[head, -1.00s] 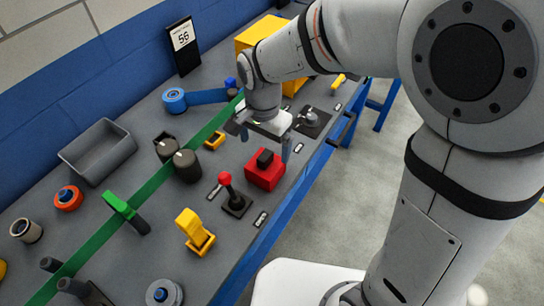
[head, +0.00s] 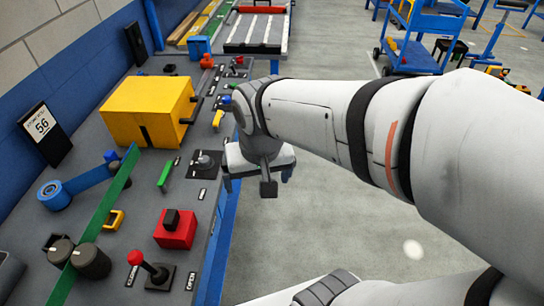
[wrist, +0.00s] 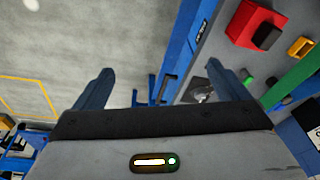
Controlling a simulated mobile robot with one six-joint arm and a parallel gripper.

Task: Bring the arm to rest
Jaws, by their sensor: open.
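My gripper (head: 258,182) hangs just past the right edge of the grey workbench in the head view, pointing down over the floor side. In the wrist view my gripper (wrist: 165,88) has its two blue-grey fingers wide apart with nothing between them. Behind the fingers are the floor and the bench's blue edge. My arm runs from the gripper to the right side of the head view.
The bench carries a red box (head: 175,230) with a black top, a red-knobbed lever (head: 148,262), a yellow box (head: 150,110) and a dark square plate (head: 203,164) with a knob. A blue cart (head: 425,40) stands far back. Open floor (head: 330,215) lies right of the bench.

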